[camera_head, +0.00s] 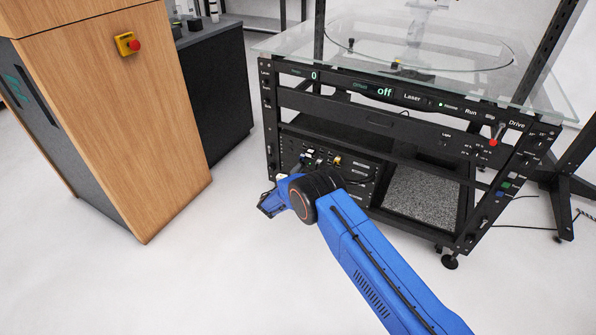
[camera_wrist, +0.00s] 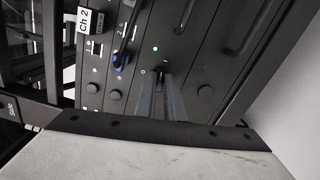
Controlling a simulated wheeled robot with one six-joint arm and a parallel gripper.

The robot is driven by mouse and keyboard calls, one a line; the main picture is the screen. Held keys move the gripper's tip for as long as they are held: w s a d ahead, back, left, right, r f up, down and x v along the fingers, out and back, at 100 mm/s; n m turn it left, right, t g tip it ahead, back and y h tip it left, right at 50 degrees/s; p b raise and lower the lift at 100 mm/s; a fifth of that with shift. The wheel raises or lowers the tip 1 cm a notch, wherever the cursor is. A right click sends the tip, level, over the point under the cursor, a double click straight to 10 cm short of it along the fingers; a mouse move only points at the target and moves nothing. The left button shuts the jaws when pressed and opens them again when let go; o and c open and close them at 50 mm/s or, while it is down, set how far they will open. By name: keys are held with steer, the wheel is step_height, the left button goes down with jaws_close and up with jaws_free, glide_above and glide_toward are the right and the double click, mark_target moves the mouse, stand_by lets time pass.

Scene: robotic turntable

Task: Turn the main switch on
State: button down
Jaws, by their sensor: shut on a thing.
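The black rack unit stands in the head view, with its lower front panel (camera_head: 352,190) partly behind my blue arm. In the wrist view the panel (camera_wrist: 120,75) fills the upper part. A small dark switch (camera_wrist: 161,71) sits on it between my fingertips, with a mark like "0" to its left and a lit green light just above. My gripper (camera_wrist: 162,84) is shut on this switch, whose exact position the fingers partly hide. In the head view my arm reaches low towards the panel, and the fingertips cannot be made out.
A blue plug with a cable (camera_wrist: 121,60) and round knobs are close to the left of the fingers. Black handles are above and right. In the head view a wooden cabinet (camera_head: 140,120) with a red button stands left. The floor between is clear.

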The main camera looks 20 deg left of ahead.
steer(key=shift+m, duration=1)
steer(key=shift+d+f, duration=0.1)
steer(key=c, duration=1.8)
jaws_free()
steer(key=shift+c, duration=0.2)
steer(key=s+a, duration=0.1)
steer(key=s, duration=1.6)
steer(key=shift+s+a, duration=0.15)
steer(key=shift+a, duration=0.05)
